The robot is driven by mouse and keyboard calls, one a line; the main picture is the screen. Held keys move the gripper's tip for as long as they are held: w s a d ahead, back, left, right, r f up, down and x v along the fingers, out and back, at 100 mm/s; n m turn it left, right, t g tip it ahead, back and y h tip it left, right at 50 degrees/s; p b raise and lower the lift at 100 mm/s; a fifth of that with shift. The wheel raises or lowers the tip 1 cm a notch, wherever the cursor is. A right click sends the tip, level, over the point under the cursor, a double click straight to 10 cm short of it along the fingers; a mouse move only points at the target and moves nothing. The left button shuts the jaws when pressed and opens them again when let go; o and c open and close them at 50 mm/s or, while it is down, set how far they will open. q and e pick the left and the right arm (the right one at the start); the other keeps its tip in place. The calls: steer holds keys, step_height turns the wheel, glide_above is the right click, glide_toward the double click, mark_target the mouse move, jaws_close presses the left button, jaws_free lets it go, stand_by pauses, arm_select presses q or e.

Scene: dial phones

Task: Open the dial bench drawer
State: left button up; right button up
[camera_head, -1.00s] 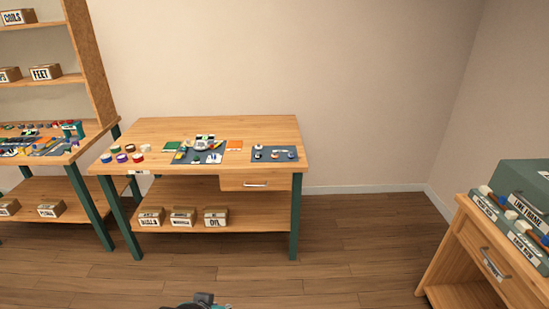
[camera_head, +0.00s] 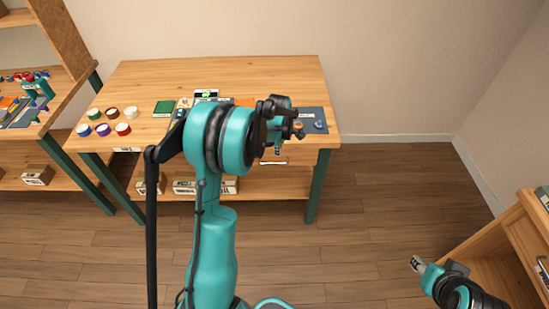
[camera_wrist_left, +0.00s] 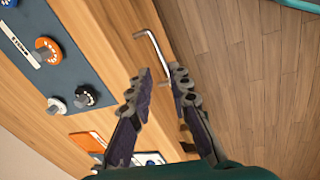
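The dial bench (camera_head: 225,75) stands against the back wall. Its drawer (camera_head: 300,158) is under the right end of the top and looks closed; my left arm hides part of it. The metal drawer handle (camera_head: 272,163) shows just below my left gripper (camera_head: 279,148). In the left wrist view, the handle (camera_wrist_left: 154,48) runs towards my left gripper (camera_wrist_left: 161,72). Its fingers are apart, on either side of the handle's near end; I cannot tell whether they touch it. My right gripper (camera_head: 418,265) is low at the right, far from the bench; its opening is unclear.
Dials sit on a dark mat (camera_wrist_left: 62,65) on the bench top. Coloured tape rolls (camera_head: 103,130) lie at its left end. Boxes (camera_head: 185,184) stand on the lower shelf. Another cabinet (camera_head: 515,230) is at the right. Floor before the bench is clear.

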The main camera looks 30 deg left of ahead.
mark_target(274, 163)
arm_select(q)
steer(key=a+f+b, duration=0.1)
steer(key=f, duration=0.3)
steer(key=w+a+f+n, duration=0.1)
steer(key=f, duration=0.2)
steer(key=w+a+f+n+b, duration=0.1)
steer(key=f, duration=0.3)
steer(key=shift+a+f+g+b, duration=0.1)
steer(key=shift+f+g+b, duration=0.2)
steer(key=shift+f, duration=0.05)
jaws_close()
